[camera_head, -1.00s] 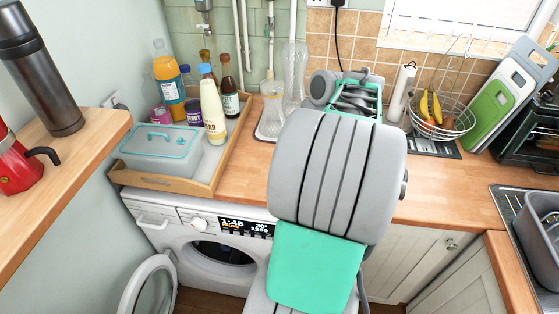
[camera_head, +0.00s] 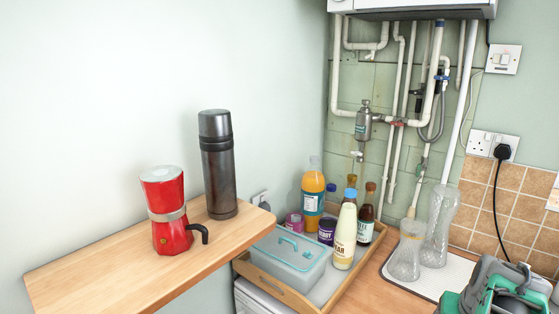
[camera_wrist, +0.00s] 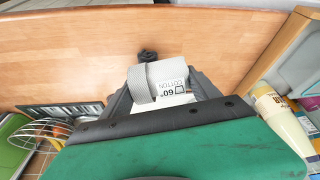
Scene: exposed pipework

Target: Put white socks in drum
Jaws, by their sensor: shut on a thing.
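My gripper (camera_wrist: 163,92) shows in the wrist view, its dark fingers shut on a white thing with a ribbed grey band and a printed "COTTON 60" label. It looks like the white socks, held above the wooden counter. In the head view only a green and grey part of my arm shows at the lower right; the fingertips and the socks are not visible there. A small white part of the washing machine (camera_head: 262,301) shows below the tray. Its drum and door are out of view.
A wooden tray (camera_head: 288,297) on the counter (camera_head: 362,297) holds a lidded box (camera_head: 290,262) and several bottles and jars. A shelf (camera_head: 110,278) at left carries a red moka pot (camera_head: 168,215) and a dark flask (camera_head: 218,165). A wire basket (camera_wrist: 38,132) shows at left in the wrist view.

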